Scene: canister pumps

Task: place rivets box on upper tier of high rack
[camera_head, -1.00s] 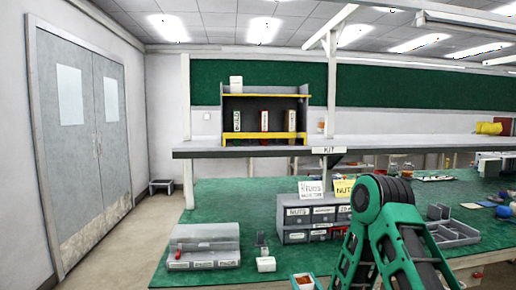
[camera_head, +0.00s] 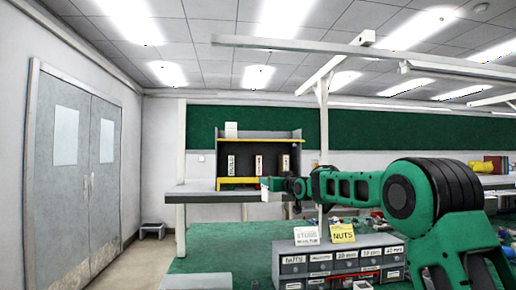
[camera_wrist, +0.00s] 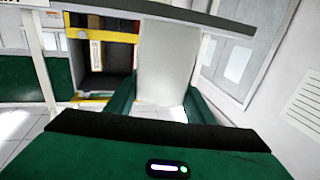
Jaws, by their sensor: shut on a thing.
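The high rack (camera_head: 301,145) stands on a raised shelf at the back, a dark unit with yellow edges on its tiers. Its lower tier holds three upright labelled boxes, and a small white box (camera_head: 231,130) sits on its top. My gripper (camera_head: 268,184) is shut on a plain white box, the rivets box (camera_head: 271,193), just in front of the rack's lower right corner. In the wrist view the white box (camera_wrist: 167,60) stands between the green fingers, with part of the rack (camera_wrist: 104,50) to its left. No label shows on the held box.
The raised shelf (camera_head: 200,191) runs under the rack, with a white post (camera_head: 181,150) at its left. A grey drawer unit (camera_head: 340,262) with sign cards stands on the green bench below. Grey double doors (camera_head: 75,165) are at the left.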

